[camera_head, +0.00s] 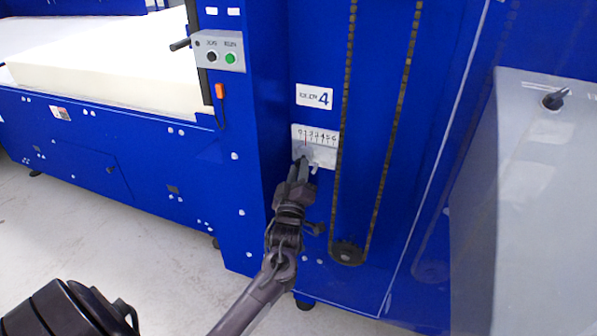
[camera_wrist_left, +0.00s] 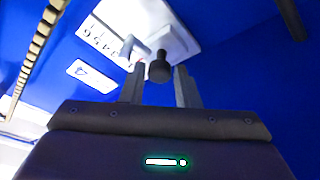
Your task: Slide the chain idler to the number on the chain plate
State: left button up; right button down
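The white chain plate (camera_head: 326,155) carries a scale from 0 to 6 on the blue machine; it also shows in the left wrist view (camera_wrist_left: 100,38). A sign above it (camera_head: 314,97) reads 4. The chain idler is a light grey block with a dark knob (camera_wrist_left: 160,68), over the low-number end of the scale. My left gripper (camera_head: 299,163) is at the plate's lower left and hides part of the idler. In the left wrist view its two fingers (camera_wrist_left: 159,75) stand apart, with the knob between their tips and gaps visible beside it. My right gripper is out of view.
Two chain runs (camera_head: 394,130) hang right of the plate, with a sprocket (camera_head: 347,252) below. A button box (camera_head: 220,51) is at upper left, beside a white foam block (camera_head: 120,75). A grey panel (camera_head: 530,190) stands at right. Open floor (camera_head: 150,260) lies at lower left.

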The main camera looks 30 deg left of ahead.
pick_arm(q)
grip_shut()
jog(key=d, duration=0.2)
jog(key=w+d, duration=0.1)
jog(key=d, duration=0.1)
jog(key=shift+d, duration=0.25)
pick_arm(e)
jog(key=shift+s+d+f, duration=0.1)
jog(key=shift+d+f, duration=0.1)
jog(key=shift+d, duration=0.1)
pick_arm(q)
jog(key=shift+o, duration=2.2)
grip_release()
